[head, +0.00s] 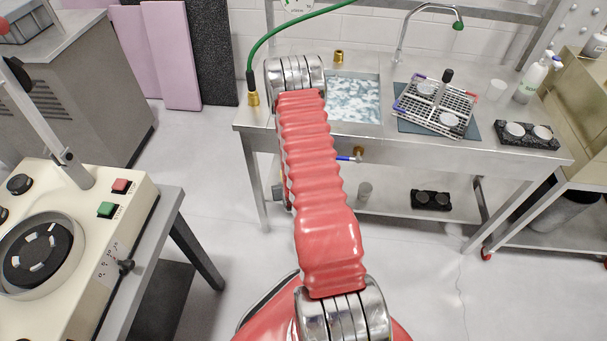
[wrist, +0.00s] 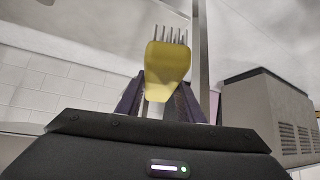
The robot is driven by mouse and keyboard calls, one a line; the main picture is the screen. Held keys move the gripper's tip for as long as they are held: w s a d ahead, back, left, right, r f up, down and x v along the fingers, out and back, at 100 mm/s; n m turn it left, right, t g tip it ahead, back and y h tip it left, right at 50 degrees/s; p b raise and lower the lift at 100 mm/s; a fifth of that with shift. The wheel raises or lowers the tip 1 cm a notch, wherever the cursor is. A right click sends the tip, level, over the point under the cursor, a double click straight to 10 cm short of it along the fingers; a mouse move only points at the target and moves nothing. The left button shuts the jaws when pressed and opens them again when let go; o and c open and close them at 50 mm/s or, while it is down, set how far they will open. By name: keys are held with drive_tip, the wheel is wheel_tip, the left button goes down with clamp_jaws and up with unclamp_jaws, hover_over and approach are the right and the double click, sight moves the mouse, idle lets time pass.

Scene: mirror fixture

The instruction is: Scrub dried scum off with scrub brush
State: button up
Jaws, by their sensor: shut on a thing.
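My gripper (wrist: 160,104) shows in the wrist view with its two dark fingers shut on the yellow scrub brush (wrist: 168,64). The brush stands up from the fingers, with thin pale bristles at its top end. A pale wall and ceiling lie behind it, and the brush appears clear of any surface. In the head view my red arm hides the gripper and the brush. I cannot make out any dried scum in either view.
A steel sink bench holds a basin of foamy water (head: 354,98), a wire rack (head: 436,104) with round pieces, a black holder (head: 512,136) and a white bottle (head: 530,80). A green hose (head: 290,29) arches left of the basin. A cream machine (head: 125,240) stands at left.

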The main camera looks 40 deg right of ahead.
drive_tip(key=w+a+r+n+y, duration=0.2)
drive_tip(key=w+a+r+n, duration=0.1)
drive_tip(key=a+r, duration=1.3)
drive_tip(key=w+a+r+n+t+y, duration=0.1)
drive_tip(key=w+a+r+n+y, duration=0.2)
drive_tip(key=a+r, duration=1.3)
drive_tip(key=shift+w+r+n, duration=0.25)
drive_tip(key=shift+w+n, duration=0.05)
drive_tip(key=shift+w, duration=0.55)
drive_tip(key=shift+s, duration=0.15)
